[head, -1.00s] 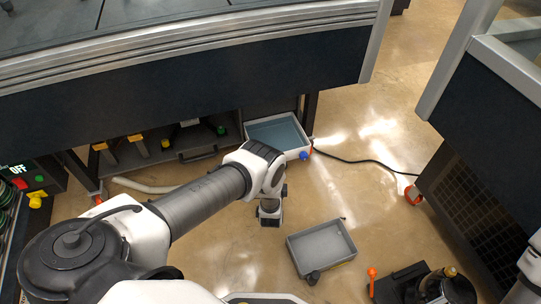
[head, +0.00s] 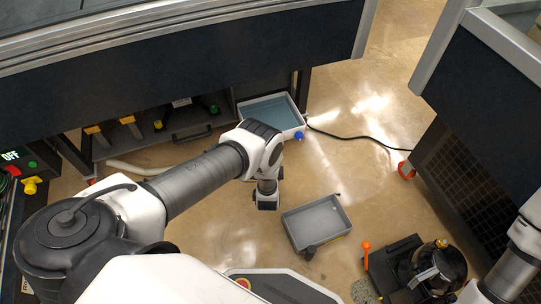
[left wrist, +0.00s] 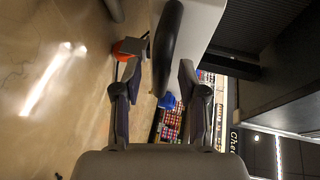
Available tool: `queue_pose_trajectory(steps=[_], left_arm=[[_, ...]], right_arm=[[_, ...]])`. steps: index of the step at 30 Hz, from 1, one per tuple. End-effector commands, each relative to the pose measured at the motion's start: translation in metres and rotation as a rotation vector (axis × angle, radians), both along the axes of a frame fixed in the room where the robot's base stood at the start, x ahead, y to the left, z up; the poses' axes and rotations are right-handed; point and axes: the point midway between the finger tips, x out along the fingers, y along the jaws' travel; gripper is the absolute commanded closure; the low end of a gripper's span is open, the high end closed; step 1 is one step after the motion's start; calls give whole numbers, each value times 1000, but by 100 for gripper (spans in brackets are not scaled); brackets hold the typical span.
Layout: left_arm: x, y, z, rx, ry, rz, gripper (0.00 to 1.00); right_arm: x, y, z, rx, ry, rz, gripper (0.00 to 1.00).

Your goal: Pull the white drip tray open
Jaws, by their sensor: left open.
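The white drip tray (head: 292,105) sits at the right end under the bench in the head view, with bluish liquid or lining inside and a blue knob (head: 299,135) at its front corner. In the left wrist view, a white surface, likely the tray's wall (left wrist: 205,25), shows with a dark curved handle (left wrist: 169,42). My left gripper (left wrist: 159,72) is open, with the handle's end in line between its fingertips; contact cannot be told. In the head view its fingers are hidden by my arm. My right gripper is out of view; only part of that arm shows.
A grey tray (head: 332,241) lies on the floor in front. A black pump (head: 438,266) stands at the lower right with an orange-topped piece (head: 366,246). A black cable (head: 350,137) crosses the floor.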

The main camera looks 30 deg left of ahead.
Motion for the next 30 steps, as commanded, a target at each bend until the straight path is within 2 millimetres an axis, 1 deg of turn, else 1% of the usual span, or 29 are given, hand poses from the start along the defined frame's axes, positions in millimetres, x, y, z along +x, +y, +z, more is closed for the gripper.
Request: queue_pose_trajectory(steps=[2, 9, 12, 15, 19, 30], left_arm=[[-11, -6, 2, 0, 3, -2, 59], [-65, -34, 14, 0, 4, -4, 59], [-83, -43, 18, 1, 3, -4, 59], [-95, -48, 21, 1, 1, -2, 59], [-99, -50, 22, 1, -1, -2, 59], [-99, -50, 22, 1, -1, -1, 59]], right_arm=[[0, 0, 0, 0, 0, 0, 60], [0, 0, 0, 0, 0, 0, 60], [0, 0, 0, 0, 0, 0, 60], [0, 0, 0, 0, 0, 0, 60], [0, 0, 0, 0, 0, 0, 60], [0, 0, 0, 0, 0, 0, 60]])
